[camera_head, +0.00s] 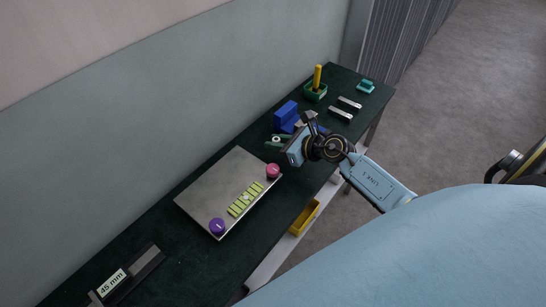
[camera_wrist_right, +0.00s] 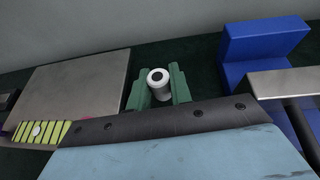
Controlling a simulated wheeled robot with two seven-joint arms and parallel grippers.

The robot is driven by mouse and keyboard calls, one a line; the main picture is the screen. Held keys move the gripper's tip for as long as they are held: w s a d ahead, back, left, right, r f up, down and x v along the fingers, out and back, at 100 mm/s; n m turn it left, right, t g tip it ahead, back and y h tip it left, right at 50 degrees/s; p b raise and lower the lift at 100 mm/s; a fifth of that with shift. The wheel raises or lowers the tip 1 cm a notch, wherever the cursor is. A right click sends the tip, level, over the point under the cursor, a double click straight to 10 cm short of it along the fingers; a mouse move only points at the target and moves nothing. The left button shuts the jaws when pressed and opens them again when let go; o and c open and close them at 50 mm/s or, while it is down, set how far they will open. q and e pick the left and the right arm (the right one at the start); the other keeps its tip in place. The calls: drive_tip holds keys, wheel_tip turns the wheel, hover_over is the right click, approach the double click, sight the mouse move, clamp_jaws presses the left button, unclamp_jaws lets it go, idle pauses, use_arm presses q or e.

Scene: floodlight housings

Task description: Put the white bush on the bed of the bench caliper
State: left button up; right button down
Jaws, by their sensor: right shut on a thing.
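My right gripper (camera_head: 276,141) reaches in from the right over the bench, its green fingers closed around the white bush (camera_head: 276,139). The wrist view shows the white bush (camera_wrist_right: 158,85) upright between the green fingers, its dark hole visible. A dark and grey device with a "45 mm" label (camera_head: 112,281) lies at the near left of the bench; it looks like the bench caliper, but I cannot be sure. It is well apart from the bush, and part of it is cut off by the frame. My left gripper is not in view.
A grey plate (camera_head: 215,187) bears a pink piece (camera_head: 273,171), a purple piece (camera_head: 217,226) and yellow-green strips (camera_head: 240,205). A blue stepped block (camera_head: 286,115) stands beyond the gripper. A green holder with a yellow peg (camera_head: 315,91) and metal strips (camera_head: 340,114) lie farther back.

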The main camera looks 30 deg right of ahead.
sight(277, 157)
drive_tip(key=shift+f+b, duration=0.9)
drive_tip(key=shift+f, duration=1.1)
drive_tip(key=shift+f, duration=0.1)
drive_tip(key=shift+f, duration=0.15)
drive_tip(key=c, duration=1.3)
unclamp_jaws()
drive_tip(key=shift+o, duration=0.2)
